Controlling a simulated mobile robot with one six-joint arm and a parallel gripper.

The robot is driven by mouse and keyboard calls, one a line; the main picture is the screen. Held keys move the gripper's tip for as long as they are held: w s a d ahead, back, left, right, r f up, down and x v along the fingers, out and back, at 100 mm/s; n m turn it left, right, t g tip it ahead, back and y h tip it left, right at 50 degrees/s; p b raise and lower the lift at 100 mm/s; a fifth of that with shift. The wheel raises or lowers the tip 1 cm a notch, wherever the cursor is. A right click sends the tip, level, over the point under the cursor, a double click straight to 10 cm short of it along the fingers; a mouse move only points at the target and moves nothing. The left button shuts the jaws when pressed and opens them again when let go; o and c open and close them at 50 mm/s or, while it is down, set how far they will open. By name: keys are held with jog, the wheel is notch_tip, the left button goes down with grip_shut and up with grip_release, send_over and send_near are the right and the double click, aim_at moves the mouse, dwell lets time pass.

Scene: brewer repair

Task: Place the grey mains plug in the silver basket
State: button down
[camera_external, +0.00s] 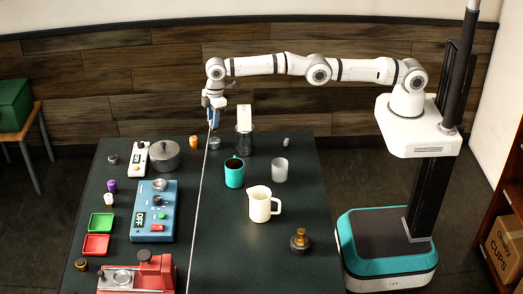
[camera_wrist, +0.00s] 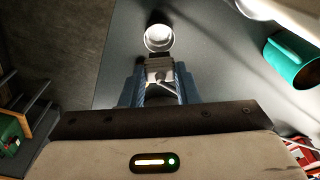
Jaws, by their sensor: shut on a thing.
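My gripper (camera_external: 213,116) hangs over the far edge of the dark table, its fingers pointing down. In the wrist view its two blue fingers (camera_wrist: 159,82) are shut on the grey mains plug (camera_wrist: 159,67), a small pale grey block with darker parts at its far end. The plug is not clear in the outside view. The silver basket (camera_external: 215,143) is a small round metal cup on the table, close to the gripper. In the wrist view the basket (camera_wrist: 158,38) shows its open round mouth just beyond the plug. I cannot tell the height between them.
A black-and-white device (camera_external: 244,130) stands right of the basket, with a teal mug (camera_external: 234,173) nearer. An orange item (camera_external: 193,142) and a lidded pot (camera_external: 165,155) stand left. A thin pale line runs lengthwise along the table.

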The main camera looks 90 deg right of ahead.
notch_tip(320, 180, down, 2)
jog(key=n, duration=0.2)
jog(key=shift+f+n, duration=0.15)
jog(key=shift+n, duration=0.15)
notch_tip(320, 180, down, 3)
jog(key=shift+f+b, duration=0.1)
jog(key=shift+b, duration=0.95)
jog(key=shift+f+p, duration=0.6)
jog(key=shift+f, duration=0.35)
